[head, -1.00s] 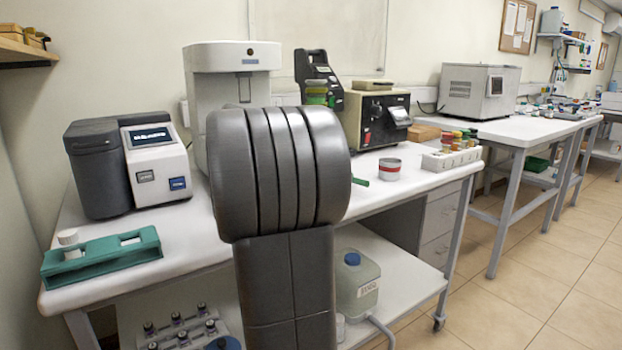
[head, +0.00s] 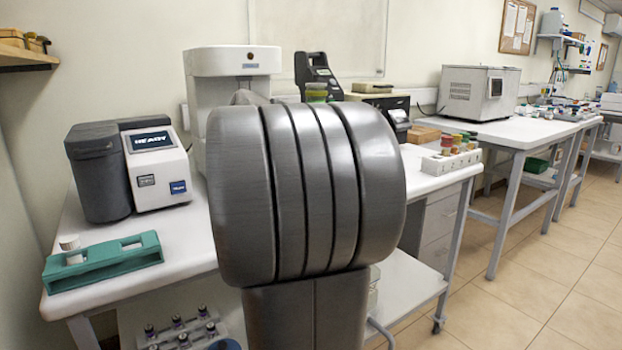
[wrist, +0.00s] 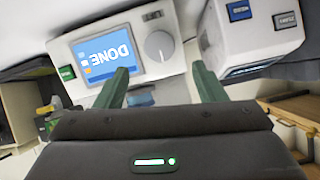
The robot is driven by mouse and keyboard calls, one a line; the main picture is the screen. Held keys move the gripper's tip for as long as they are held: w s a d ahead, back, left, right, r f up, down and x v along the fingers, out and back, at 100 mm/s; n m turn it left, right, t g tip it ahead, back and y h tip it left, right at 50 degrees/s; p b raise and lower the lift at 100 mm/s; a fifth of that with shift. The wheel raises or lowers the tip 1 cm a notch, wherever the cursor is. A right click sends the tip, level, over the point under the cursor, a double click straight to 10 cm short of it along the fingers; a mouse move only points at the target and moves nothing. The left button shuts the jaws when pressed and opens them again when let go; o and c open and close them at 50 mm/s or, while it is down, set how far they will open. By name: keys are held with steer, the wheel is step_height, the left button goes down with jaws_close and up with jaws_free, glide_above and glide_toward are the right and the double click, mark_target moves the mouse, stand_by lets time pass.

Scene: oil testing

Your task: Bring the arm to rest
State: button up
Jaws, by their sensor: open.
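My gripper (wrist: 163,82) shows in the wrist view with its two green fingers apart and nothing between them. In the head view my grey arm fills the middle and hides my gripper. The tall white instrument (head: 232,62) stands behind the arm, partly hidden.
A grey and white analyser (head: 158,165) and a green rack (head: 103,262) stand left on the bench. A white sample block (head: 452,160) is at the bench's right end. Vials (head: 180,330) stand below. The floor (head: 520,285) at right is clear.

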steer(key=b+x, duration=0.1)
steer(key=x, duration=0.7)
steer(key=shift+w+a+f, duration=0.15)
steer(key=shift+w+f, duration=0.05)
steer(key=shift+s+d+r+m+y, duration=0.1)
steer(key=shift+d+r+m+y, duration=0.1)
steer(key=shift+m, duration=0.4)
steer(key=shift+d+r+m+y, duration=0.1)
steer(key=shift+m+y, duration=0.1)
steer(key=shift+m, duration=0.4)
steer(key=m+y, duration=0.1)
steer(key=m, duration=0.2)
steer(key=shift+f+g+p, duration=0.15)
steer(key=shift+g+p, duration=0.2)
steer(key=shift+g, duration=0.05)
steer(key=m, duration=0.1)
steer(key=m+y, duration=0.1)
steer(key=m, duration=0.1)
steer(key=shift+d+f+m, duration=0.1)
steer(key=shift+d+m, duration=0.05)
steer(key=shift+m, duration=0.15)
steer(key=m+y, duration=0.1)
steer(key=m, duration=0.4)
steer(key=shift+d+f+t+y, duration=0.1)
steer(key=shift+f+t+y, duration=0.1)
steer(key=shift+t+y, duration=0.15)
steer(key=m+t+y, duration=0.1)
steer(key=m, duration=0.4)
steer(key=shift+f, duration=0.1)
